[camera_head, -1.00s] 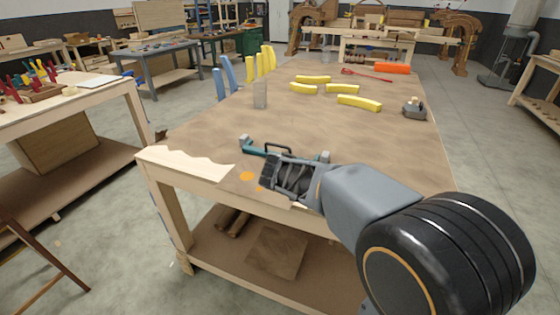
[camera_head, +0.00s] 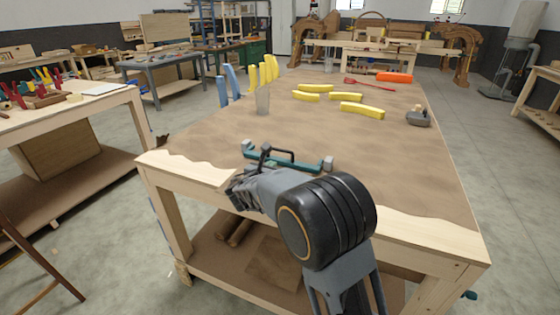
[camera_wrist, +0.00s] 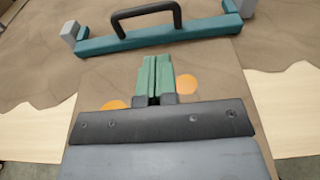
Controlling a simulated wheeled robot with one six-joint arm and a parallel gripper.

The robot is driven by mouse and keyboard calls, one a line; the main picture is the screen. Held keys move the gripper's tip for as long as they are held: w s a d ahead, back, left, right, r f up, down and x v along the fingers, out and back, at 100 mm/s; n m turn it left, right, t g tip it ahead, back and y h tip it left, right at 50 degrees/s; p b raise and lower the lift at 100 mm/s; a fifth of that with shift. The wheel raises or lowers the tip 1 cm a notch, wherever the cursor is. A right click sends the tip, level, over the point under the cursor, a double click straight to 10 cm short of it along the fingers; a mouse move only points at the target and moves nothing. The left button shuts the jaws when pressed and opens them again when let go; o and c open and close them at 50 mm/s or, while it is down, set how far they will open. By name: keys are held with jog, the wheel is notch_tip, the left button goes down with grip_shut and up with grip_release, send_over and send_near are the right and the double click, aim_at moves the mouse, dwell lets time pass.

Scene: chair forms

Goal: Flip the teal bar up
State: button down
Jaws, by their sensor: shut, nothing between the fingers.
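The teal bar (camera_head: 298,164) lies near the front edge of the table, between two grey end blocks. A black handle (camera_head: 284,151) is fixed to it. In the wrist view the teal bar (camera_wrist: 190,34) runs across the top, with the black handle (camera_wrist: 148,12) arching over it and a grey block at each end. My gripper (camera_wrist: 156,60) is shut and empty, its green fingers side by side. The fingertips appear short of the bar, on its near side. In the head view my gripper is dark and its fingertips are hard to make out.
Farther back lie yellow curved pieces (camera_head: 345,97), an orange block (camera_head: 394,77) and a grey tool (camera_head: 418,117). The middle of the table is clear.

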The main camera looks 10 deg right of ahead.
jog(key=x, duration=1)
jog(key=shift+p, duration=0.35)
